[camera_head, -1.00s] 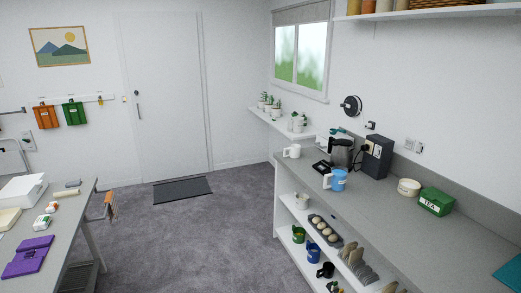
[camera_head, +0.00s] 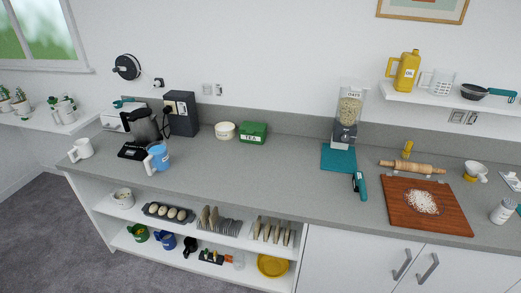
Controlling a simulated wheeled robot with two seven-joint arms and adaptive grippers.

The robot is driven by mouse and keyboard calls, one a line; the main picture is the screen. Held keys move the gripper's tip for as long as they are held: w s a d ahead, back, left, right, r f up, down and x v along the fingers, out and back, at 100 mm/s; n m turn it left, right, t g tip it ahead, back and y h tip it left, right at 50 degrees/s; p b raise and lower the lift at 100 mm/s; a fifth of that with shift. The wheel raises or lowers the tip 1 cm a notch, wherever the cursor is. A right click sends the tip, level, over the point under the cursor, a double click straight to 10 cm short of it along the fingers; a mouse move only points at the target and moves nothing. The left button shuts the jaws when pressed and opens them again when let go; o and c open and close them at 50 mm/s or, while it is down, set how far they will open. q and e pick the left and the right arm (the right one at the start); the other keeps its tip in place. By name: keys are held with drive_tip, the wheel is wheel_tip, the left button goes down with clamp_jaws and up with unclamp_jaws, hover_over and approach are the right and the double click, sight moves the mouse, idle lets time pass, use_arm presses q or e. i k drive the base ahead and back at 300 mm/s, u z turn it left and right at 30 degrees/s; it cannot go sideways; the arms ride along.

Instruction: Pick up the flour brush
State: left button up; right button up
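I cannot make out the flour brush for certain. A small upright yellow item (camera_head: 407,149) stands on the counter behind the wooden rolling pin (camera_head: 412,167); it may be a brush, but it is too small to tell. A teal and black handled tool (camera_head: 359,185) lies left of the reddish wooden board (camera_head: 437,219). White flour (camera_head: 422,201) is heaped on the board. Neither of my grippers shows in the head view.
The long grey counter (camera_head: 255,173) bears a blue mug (camera_head: 158,158), a green tea box (camera_head: 254,132), a dispenser (camera_head: 349,115) on a teal mat and a white shaker (camera_head: 503,212). Open shelves and white cupboards are below. The counter's middle is clear.

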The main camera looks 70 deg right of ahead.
sight(359, 183)
drive_tip(key=z, duration=3.7)
